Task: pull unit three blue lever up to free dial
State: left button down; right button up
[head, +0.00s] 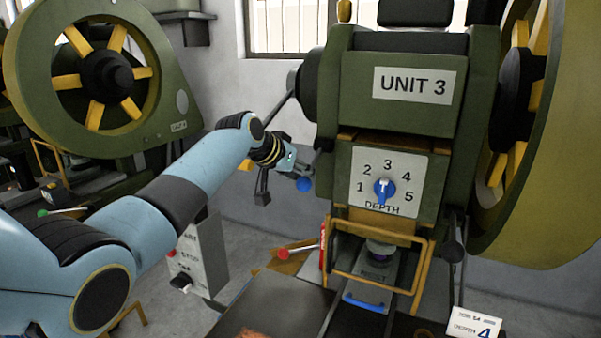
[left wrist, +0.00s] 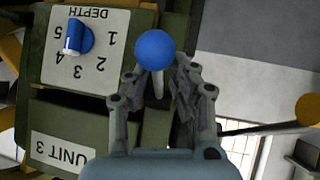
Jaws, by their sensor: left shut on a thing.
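The blue lever is a rod with a round blue ball (head: 304,184) at its end, on the left side of the Unit 3 press (head: 335,100). My left gripper (head: 298,172) is shut on this lever just beside the ball. In the left wrist view its fingers (left wrist: 163,80) close around the pale rod, and the ball (left wrist: 155,50) sticks out beyond the tips. The blue dial (head: 384,190) sits on the white depth plate, numbered 1 to 5; it also shows in the left wrist view (left wrist: 78,38). My right gripper is not in view.
A yellow guard frame (head: 345,268) and a blue handle (head: 366,303) are below the dial. A red-knobbed lever (head: 283,253) is left of them. A card (head: 474,323) reads depth 4. A grey control box (head: 200,252) and another green press (head: 150,125) stand left.

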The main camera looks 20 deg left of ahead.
pick_arm(q)
jog(key=shift+d, duration=0.3)
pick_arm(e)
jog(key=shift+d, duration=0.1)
pick_arm(q)
jog(key=c, duration=1.5)
grip_release()
jog(key=o, duration=0.6)
jog(key=shift+s+d+r, duration=0.15)
jog(key=shift+d+r, duration=0.05)
jog(key=shift+d, duration=0.05)
jog(key=shift+a+f, duration=0.1)
jog(key=shift+a, duration=0.1)
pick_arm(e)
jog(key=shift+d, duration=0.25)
pick_arm(q)
jog(key=shift+s+a+r, duration=0.15)
jog(key=shift+r, duration=0.05)
jog(key=v, duration=1.1)
jog(key=shift+s+r, duration=0.15)
jog(key=shift+s, duration=0.05)
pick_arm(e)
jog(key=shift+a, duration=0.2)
